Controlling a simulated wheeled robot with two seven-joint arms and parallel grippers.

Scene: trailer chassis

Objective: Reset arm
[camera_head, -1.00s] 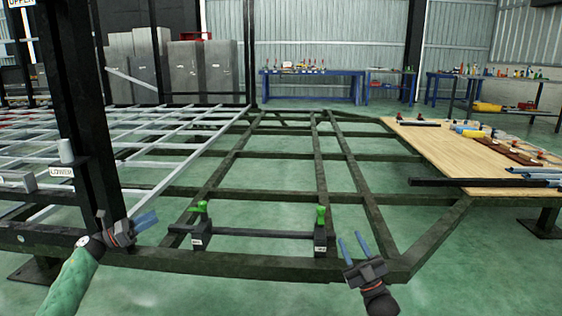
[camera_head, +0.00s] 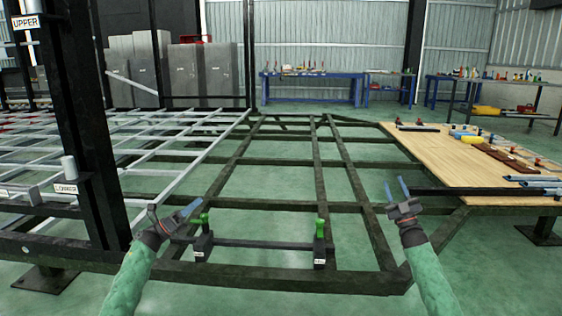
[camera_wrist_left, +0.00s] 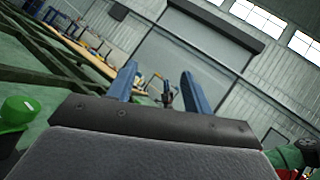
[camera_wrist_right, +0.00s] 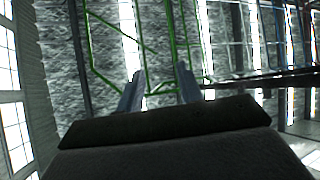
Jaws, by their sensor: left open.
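My left gripper (camera_head: 190,209) is raised beside the left green-topped clamp (camera_head: 202,238) in the head view, with blue fingers pointing right. Its fingers are apart and empty in the left wrist view (camera_wrist_left: 160,84). My right gripper (camera_head: 395,188) is above the right part of the chassis frame (camera_head: 345,282), with fingers pointing up. Its fingers are also apart with nothing between them in the right wrist view (camera_wrist_right: 159,84). Both green sleeved arms reach in from the bottom edge. Neither gripper visibly touches anything.
A dark bar (camera_head: 265,244) runs between the left clamp and the right green-topped clamp (camera_head: 319,244). A black upright post (camera_head: 85,130) stands at left. A wooden board (camera_head: 445,160) with tools and parts lies at right. Blue workbenches (camera_head: 312,76) stand at the back.

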